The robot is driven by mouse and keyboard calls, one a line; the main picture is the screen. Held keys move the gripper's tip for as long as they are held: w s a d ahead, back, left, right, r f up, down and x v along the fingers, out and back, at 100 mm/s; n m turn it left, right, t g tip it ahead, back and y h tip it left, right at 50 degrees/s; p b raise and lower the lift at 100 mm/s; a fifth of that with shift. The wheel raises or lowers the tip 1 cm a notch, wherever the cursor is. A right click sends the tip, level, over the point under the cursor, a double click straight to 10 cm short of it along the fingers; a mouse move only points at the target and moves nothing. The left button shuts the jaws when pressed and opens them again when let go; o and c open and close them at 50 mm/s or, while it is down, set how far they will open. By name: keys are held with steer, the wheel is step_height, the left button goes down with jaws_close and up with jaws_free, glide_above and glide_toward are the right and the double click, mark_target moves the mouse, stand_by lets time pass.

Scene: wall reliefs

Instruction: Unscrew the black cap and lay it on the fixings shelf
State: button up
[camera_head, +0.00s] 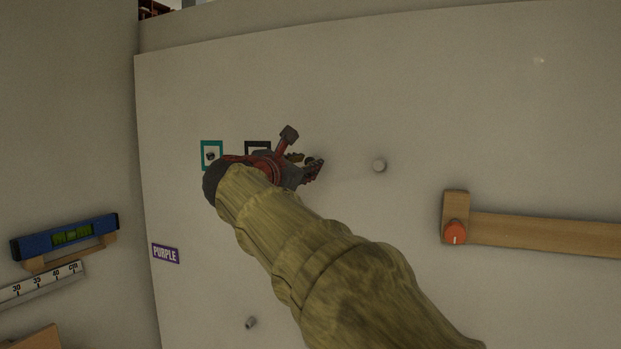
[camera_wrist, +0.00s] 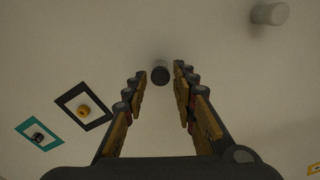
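A small dark round cap (camera_wrist: 160,75) faces me on the pale wall panel in the wrist view. It appears to sit on a short, lighter stub. My gripper (camera_wrist: 158,72) is open, with a finger on either side of the cap near the tips, and I see gaps to both fingers. In the head view my gripper (camera_head: 312,164) is close to the panel, and its fingers and wrist hide the cap there. No shelf is clearly marked as the fixings shelf.
A pale cylindrical peg (camera_head: 379,165) sticks out right of my gripper. A wooden bar with an orange knob (camera_head: 455,232) is farther right. A small grey fitting (camera_head: 250,322) is below.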

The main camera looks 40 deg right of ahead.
steer(key=m+b, duration=1.1)
steer(key=m, duration=0.2)
steer(key=shift+r, duration=0.1)
steer(key=m+b, duration=0.4)
steer(key=m, duration=0.1)
steer(key=shift+w+m, duration=0.1)
steer(key=shift+m, duration=0.3)
steer(key=shift+r, duration=0.2)
steer(key=c, duration=0.7)
jaws_close()
